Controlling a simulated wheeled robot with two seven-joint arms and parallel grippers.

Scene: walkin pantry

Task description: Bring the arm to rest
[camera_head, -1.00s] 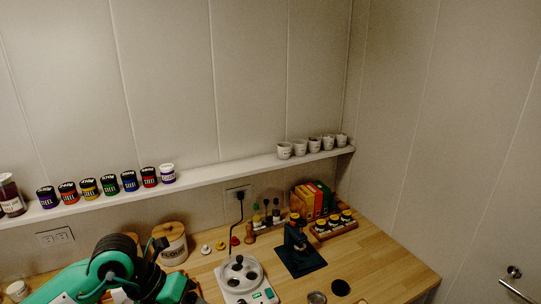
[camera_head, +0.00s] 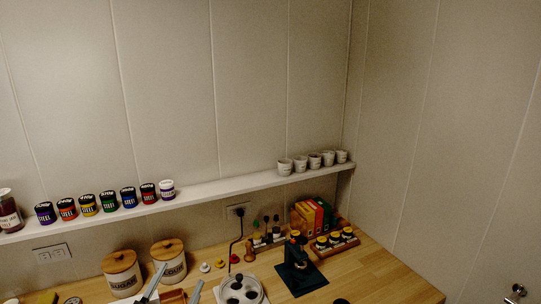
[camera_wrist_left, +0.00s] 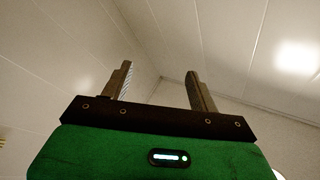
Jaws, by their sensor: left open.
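My left gripper (camera_head: 182,273) shows only by its two grey fingers at the bottom edge of the head view, left of centre. The fingers stand apart and point up, with nothing between their tips. In the left wrist view the same gripper (camera_wrist_left: 161,78) is open and empty, with plain wall and ceiling panels behind it. Most of my left arm is out of the head view. My right gripper is not in view.
Sugar (camera_head: 122,272) and flour (camera_head: 169,261) canisters stand behind the fingers. A white appliance (camera_head: 240,289) is just right of them. A dark green stand (camera_head: 300,275) and a spice rack (camera_head: 337,242) are further right. A shelf (camera_head: 222,188) with jars and cups runs above.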

